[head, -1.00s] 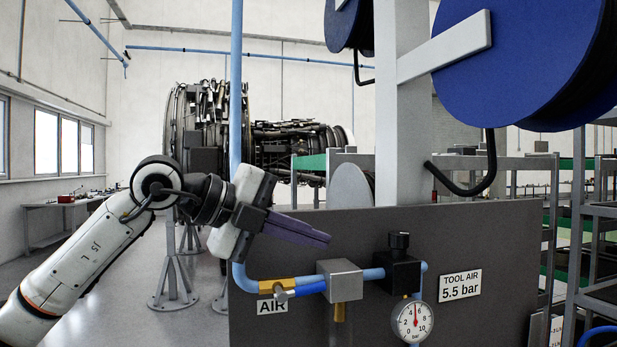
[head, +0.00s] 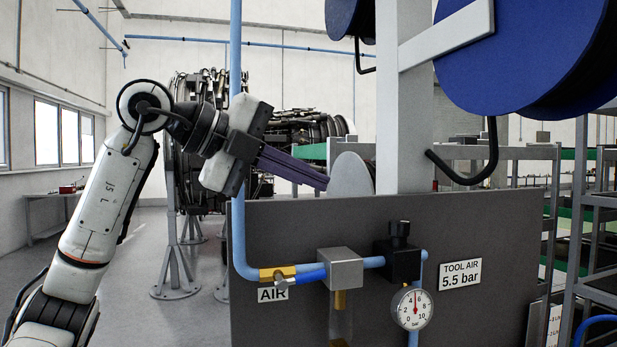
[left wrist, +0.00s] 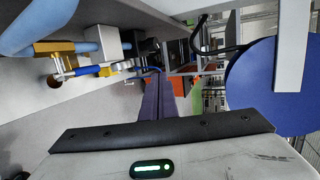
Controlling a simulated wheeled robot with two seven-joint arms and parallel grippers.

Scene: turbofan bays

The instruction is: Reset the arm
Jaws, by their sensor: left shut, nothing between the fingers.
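My left arm comes in from the left in the head view, bent at the elbow. Its left gripper (head: 322,182) is shut and empty, its dark purple fingers pointing right and slightly down, above the top edge of the dark air panel (head: 480,225). In the left wrist view the closed fingers (left wrist: 152,82) point away from the camera. The blue valve lever (head: 310,276) with its brass fitting sits low on the panel, below the gripper and apart from it. The lever also shows in the left wrist view (left wrist: 85,70). My right gripper is not in view.
A vertical blue pipe (head: 236,60) runs close by the gripper body. A pressure gauge (head: 412,308) and black regulator (head: 400,250) are on the panel. A grey post (head: 402,120) carries a blue hose reel (head: 530,55). A turbofan engine (head: 200,110) stands behind.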

